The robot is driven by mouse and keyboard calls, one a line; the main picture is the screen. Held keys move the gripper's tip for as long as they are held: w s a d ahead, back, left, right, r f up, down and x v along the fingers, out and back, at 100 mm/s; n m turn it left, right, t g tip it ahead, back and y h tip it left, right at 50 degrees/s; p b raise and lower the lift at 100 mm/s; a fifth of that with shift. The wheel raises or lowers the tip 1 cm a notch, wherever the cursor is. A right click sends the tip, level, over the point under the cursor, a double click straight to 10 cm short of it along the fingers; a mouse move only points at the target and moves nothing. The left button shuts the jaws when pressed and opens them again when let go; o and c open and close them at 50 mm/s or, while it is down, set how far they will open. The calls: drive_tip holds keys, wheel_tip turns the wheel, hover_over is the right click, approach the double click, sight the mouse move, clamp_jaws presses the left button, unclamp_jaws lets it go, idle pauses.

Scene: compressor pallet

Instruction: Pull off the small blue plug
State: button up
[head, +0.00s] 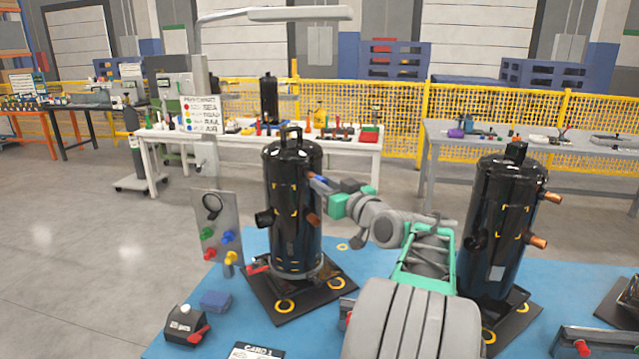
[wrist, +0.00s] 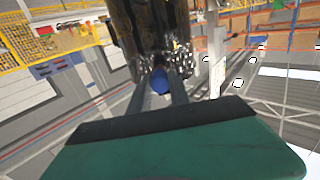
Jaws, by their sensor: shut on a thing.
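The small blue plug (wrist: 160,82) sits between my fingers in the wrist view, at the side of a black compressor (wrist: 150,30). In the head view a bit of the blue plug (head: 319,179) shows at the upper right side of the middle compressor (head: 291,215). My gripper (head: 326,187) reaches it from the right and is shut on the plug. In the wrist view my gripper (wrist: 160,95) has a finger on each side of the plug. Whether the plug still sits on its stub is hidden by the fingers.
A second black compressor (head: 497,230) with copper stubs stands right of my arm. A panel with coloured plugs (head: 217,235) stands left of the middle compressor. A black box with a red handle (head: 187,325) and a blue block (head: 215,301) lie on the blue surface (head: 345,260).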

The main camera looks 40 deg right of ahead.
clamp_jaws()
drive_tip(key=shift+s, duration=0.1)
idle(0.9)
drive_tip(key=shift+s+a+b, duration=0.2)
drive_tip(key=shift+s+b, duration=0.65)
drive_tip(key=shift+s, duration=0.6)
drive_tip(key=shift+s+a+b, duration=0.15)
drive_tip(key=shift+s+b, duration=0.7)
drive_tip(key=shift+s, duration=0.6)
